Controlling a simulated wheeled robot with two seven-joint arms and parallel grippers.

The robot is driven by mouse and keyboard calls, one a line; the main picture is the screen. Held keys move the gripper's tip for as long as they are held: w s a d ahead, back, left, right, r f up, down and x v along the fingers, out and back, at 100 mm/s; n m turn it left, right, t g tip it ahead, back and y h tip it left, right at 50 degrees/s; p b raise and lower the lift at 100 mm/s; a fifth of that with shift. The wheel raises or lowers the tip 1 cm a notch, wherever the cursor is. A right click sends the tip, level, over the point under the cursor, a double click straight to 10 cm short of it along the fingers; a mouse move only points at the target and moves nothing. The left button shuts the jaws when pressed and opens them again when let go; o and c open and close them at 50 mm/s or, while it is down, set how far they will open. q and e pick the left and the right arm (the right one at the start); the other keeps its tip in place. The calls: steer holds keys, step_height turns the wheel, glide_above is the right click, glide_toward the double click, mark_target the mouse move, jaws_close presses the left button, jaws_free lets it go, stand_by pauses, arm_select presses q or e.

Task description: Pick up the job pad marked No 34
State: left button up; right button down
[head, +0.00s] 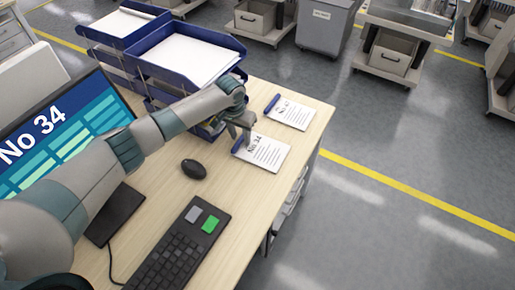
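The job pad marked No 34 (267,154) lies flat on the wooden desk near its right edge, a white sheet with a blue binding along its left end. My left gripper (241,134) points down over the binding end of this pad and hides part of it. I cannot tell whether its fingers touch the pad or how far apart they are. A second similar pad (291,113) lies just behind it; its number is too small to read surely. My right gripper is not in view.
A monitor (84,112) showing No 34 stands at the left. Blue paper trays (222,79) stand behind my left arm. A mouse (194,169) and a keyboard (178,250) lie in front. Trolleys and a grey bin (326,27) stand on the floor beyond; the floor at right is clear.

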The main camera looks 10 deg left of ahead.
mark_target(258, 147)
arm_select(q)
jaws_close()
steer(key=shift+r, duration=0.2)
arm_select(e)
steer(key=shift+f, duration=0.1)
